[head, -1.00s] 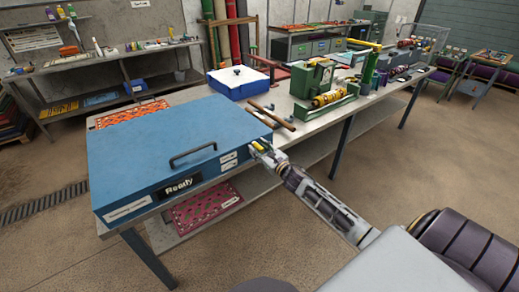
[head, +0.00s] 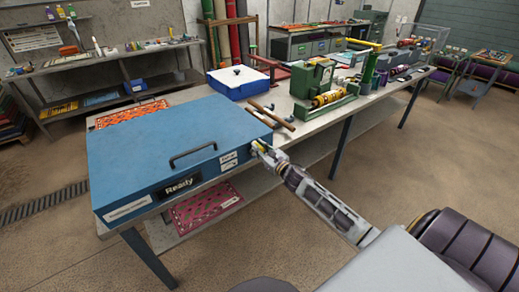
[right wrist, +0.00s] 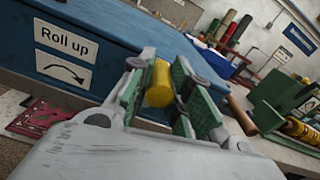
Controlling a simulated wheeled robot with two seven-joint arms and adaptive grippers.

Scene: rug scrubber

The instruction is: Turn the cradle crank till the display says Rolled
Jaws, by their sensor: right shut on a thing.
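The blue cradle box (head: 140,140) sits at the near end of the long table, its lid down with a dark handle on top. Its display (head: 179,185) on the front reads "Ready". My right gripper (head: 259,147) is at the box's right front corner. In the right wrist view, its fingers are shut on the yellow crank grip (right wrist: 160,84). The rest of the crank is hidden behind the gripper. A "Roll up" label (right wrist: 63,42) with a curved arrow label (right wrist: 65,70) below it is on the box beside the crank. My left gripper is not in view.
Wooden rods (head: 270,116) lie on the table just behind the gripper. A white-and-blue box (head: 238,80) and a green machine (head: 318,80) stand farther back. A red perforated mat (head: 205,208) lies on the shelf below. The floor right of the table is open.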

